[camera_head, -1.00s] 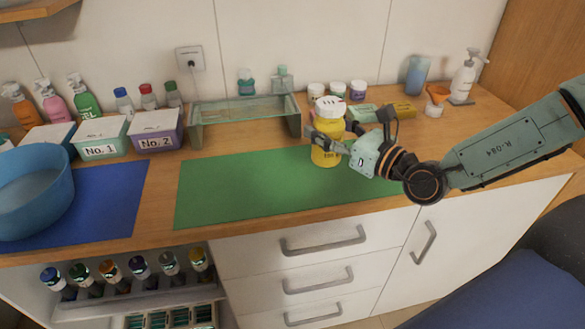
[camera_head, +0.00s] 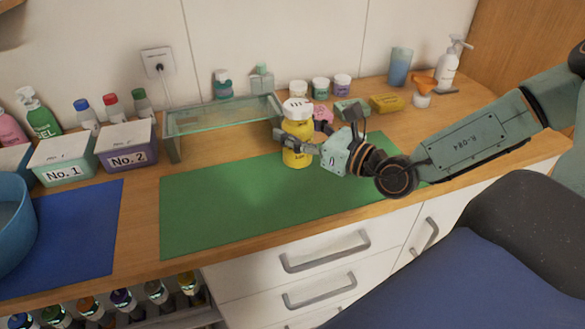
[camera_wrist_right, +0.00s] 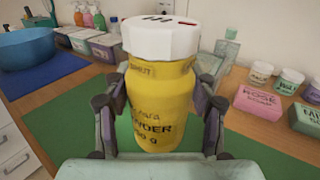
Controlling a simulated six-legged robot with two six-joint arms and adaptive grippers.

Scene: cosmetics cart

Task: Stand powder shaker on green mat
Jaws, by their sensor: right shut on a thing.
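The powder shaker (camera_head: 297,135) is a yellow bottle with a white lid. It is upright at the back right part of the green mat (camera_head: 215,205). My right gripper (camera_head: 295,143) is shut on its body from the right side. In the right wrist view the shaker (camera_wrist_right: 160,100) fills the space between the fingers, and the green mat (camera_wrist_right: 240,155) shows around and behind it. I cannot tell whether the shaker's base touches the mat. My left gripper is not in view.
A glass shelf stand (camera_head: 225,117) stands behind the mat. A blue mat (camera_head: 80,235) with a blue basin (camera_head: 12,225) is at left. The mat's left half is clear.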

